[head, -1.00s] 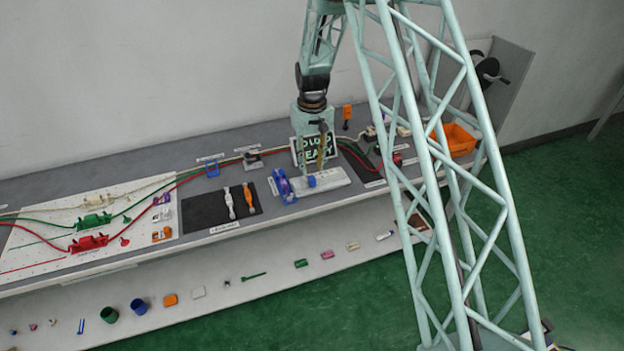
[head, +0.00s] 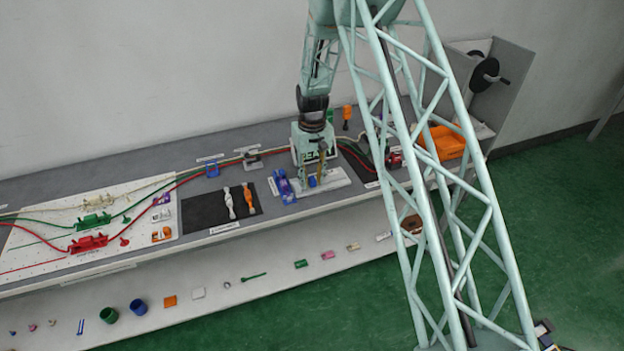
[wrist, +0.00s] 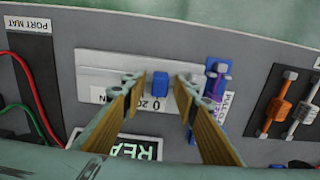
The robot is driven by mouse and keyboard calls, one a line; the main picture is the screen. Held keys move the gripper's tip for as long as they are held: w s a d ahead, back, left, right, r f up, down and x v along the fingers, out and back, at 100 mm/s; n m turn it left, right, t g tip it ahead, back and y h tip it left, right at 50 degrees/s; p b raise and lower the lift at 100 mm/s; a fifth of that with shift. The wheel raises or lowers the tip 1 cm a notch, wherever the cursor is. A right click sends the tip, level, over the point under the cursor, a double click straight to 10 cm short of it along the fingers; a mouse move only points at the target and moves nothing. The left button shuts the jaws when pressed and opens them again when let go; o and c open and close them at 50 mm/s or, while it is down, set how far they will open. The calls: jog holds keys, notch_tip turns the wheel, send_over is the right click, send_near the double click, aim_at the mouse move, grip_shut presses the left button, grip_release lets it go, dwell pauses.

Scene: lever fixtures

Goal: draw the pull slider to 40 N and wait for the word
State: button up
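The pull slider is a white plate (wrist: 100,62) with a blue knob (wrist: 158,92) and a printed scale; "0" and "20" show beside the knob. In the head view the blue knob (head: 312,181) stands on the plate (head: 338,179) at the bench's front edge. My gripper (wrist: 159,91) is open, with one finger on each side of the knob and a visible gap on both sides. In the head view my gripper (head: 311,174) is low over the plate. A dark sign (wrist: 120,146) with pale letters "REA" is partly hidden by my gripper.
A blue and purple fixture (wrist: 217,84) stands close beside the plate, near my finger. A dark mat with orange and white twisted pieces (head: 248,197) lies farther left. Red and green cables (head: 345,147) run behind. An orange bin (head: 445,143) is at the right.

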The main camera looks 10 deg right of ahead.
jog(key=shift+c, duration=0.4)
jog(key=c, duration=0.7)
jog(key=shift+o, duration=0.2)
jog(key=shift+w+d, duration=0.2)
jog(key=shift+d, duration=1.45)
jog(key=o, duration=0.7)
jog(key=shift+o, duration=0.2)
jog(key=shift+r, duration=0.15)
notch_tip(320, 180, up, 12)
